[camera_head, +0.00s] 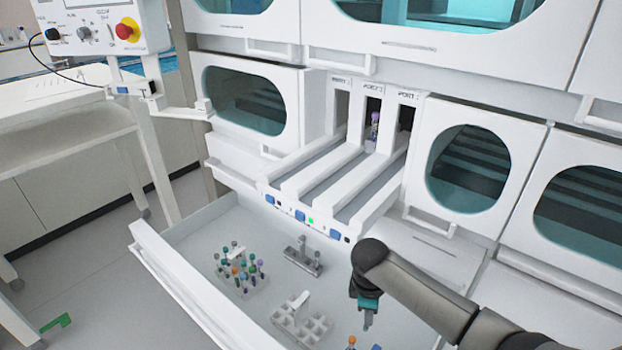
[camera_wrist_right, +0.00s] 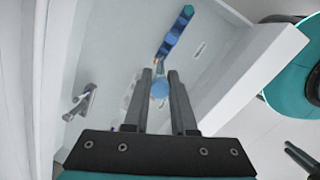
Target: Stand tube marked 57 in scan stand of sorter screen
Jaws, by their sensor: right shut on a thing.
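My right gripper (camera_head: 367,327) hangs over the open drawer in the head view, pointing down. In the right wrist view its two fingers (camera_wrist_right: 160,80) are shut on a tube with a light blue cap (camera_wrist_right: 159,90). The tube's body and any number on it are hidden. The sorter screen's panel (camera_head: 100,22), with knobs and a red button on a yellow ring, is at the top left. A white bracket (camera_head: 140,90) is fixed below it; I cannot tell whether that is the scan stand.
The drawer (camera_head: 190,222) holds a rack of mixed-cap tubes (camera_head: 242,275), a small grey rack (camera_head: 302,258) and a white rack with open slots (camera_head: 300,322). An orange-capped tube (camera_head: 351,341) is at the bottom edge. A purple-capped tube (camera_head: 375,122) stands in the middle port lane.

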